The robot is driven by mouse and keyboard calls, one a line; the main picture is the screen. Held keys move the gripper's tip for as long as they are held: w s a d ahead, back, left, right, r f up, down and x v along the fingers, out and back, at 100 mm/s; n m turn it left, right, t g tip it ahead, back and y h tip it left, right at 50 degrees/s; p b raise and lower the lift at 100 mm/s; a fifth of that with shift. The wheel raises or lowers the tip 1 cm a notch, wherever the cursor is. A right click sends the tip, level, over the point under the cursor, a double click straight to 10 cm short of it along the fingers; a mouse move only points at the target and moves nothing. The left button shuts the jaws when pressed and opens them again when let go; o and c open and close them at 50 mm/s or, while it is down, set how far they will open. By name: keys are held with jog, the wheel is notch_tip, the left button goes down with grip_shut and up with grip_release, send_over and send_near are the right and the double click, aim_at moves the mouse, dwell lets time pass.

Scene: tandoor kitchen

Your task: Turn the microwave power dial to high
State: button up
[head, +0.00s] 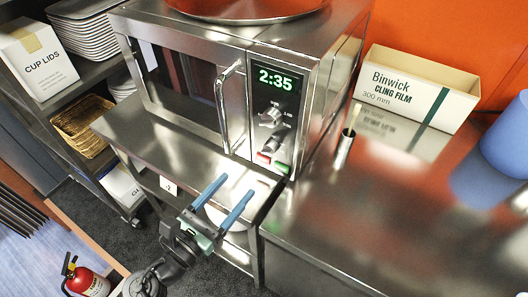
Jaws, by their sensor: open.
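The stainless steel microwave (185,75) stands on a metal shelf in the head view, its door shut and its green display (276,80) reading 2:35. Below the display is a metal power dial (270,117) with small markings around it that are too small to read. Under the dial are a red button (263,158) and a green button (281,167). My gripper (234,188) has two blue fingers, open and empty, in front of and below the control panel. It is apart from the dial.
A vertical door handle (222,105) sticks out left of the dial. Right of the microwave, a steel counter (370,220) holds a metal cup (343,150), a cling film box (415,88) and a blue container (505,140). A fire extinguisher (88,280) stands lower left.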

aim_at(266, 153)
jog(key=x, duration=1.1)
jog(key=shift+w+d+r, duration=0.1)
jog(key=shift+w+d, duration=0.15)
jog(key=shift+w, duration=0.1)
grip_shut()
